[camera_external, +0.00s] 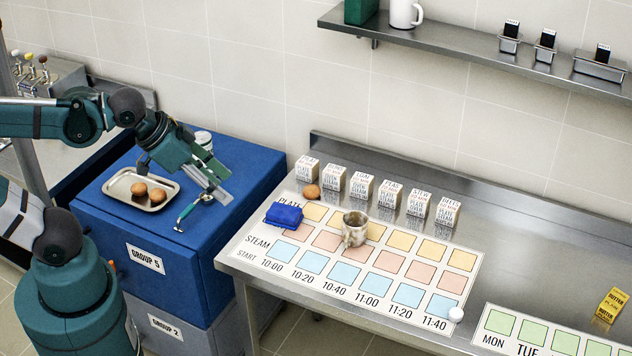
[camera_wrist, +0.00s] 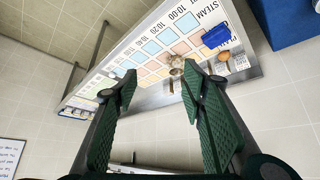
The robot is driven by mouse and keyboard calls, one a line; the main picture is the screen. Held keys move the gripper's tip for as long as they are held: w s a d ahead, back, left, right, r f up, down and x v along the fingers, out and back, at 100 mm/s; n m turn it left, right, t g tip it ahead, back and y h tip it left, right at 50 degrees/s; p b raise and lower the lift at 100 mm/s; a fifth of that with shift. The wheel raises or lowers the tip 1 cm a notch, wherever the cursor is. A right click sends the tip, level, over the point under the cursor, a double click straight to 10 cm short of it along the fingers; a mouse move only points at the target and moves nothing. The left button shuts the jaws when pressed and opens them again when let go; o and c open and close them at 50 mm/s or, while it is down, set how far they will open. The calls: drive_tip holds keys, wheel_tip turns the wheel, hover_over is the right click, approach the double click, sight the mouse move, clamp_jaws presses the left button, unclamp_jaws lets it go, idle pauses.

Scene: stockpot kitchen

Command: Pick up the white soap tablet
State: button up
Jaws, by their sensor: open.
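A small round white piece (camera_external: 456,314), which looks like the soap tablet, lies on the printed chart at its front right corner, by the 11:40 column. I cannot make it out surely in the wrist view. My gripper (camera_external: 184,181) is at the left, above the blue cabinet top, far from the white piece. In the wrist view my gripper (camera_wrist: 160,78) has its two green fingers spread wide with nothing between them; the steel table lies beyond them.
A tray with brown rounds (camera_external: 120,189) and a peeler-like tool (camera_external: 187,211) lie below my gripper.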

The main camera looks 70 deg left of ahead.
drive_tip(key=w+d+r+n+g, duration=0.1)
drive_tip(key=w+d+r+n, duration=0.15)
drive_tip(key=w, duration=0.55)
drive_tip(key=w+d+r+n+g, duration=0.1)
drive_tip(key=w+d+r+n, duration=0.15)
drive_tip(key=w, duration=0.45)
drive_tip(key=w+d+f+n+g, duration=0.1)
drive_tip(key=w+d+f+n, duration=0.15)
drive_tip(key=w, duration=0.55)
drive_tip(key=w+d+f+n+g, duration=0.15)
drive_tip(key=w+d+n, duration=0.25)
drive_tip(key=w, duration=0.5)
drive_tip(key=w+d+f+n, duration=0.3)
drive_tip(key=w+d+f, duration=0.2)
drive_tip(key=f, duration=0.3)
drive_tip(key=w+d+f+n+g+b, duration=0.1)
drive_tip(key=w+d+f+n, duration=0.2)
drive_tip(key=w+d+f, duration=0.3)
drive_tip(key=w+d+f+n+g, duration=0.1)
drive_tip(key=w+d+f+n, duration=0.2)
drive_tip(key=w+f, duration=0.6)
drive_tip(key=shift+d+f+n+g, duration=0.25)
drive_tip(key=shift+d+f, duration=0.65)
drive_tip(key=shift+d, duration=0.25)
drive_tip(key=shift+w+d+f, duration=0.15)
drive_tip(key=shift+d+f, duration=0.05)
drive_tip(key=shift+f, duration=0.25)
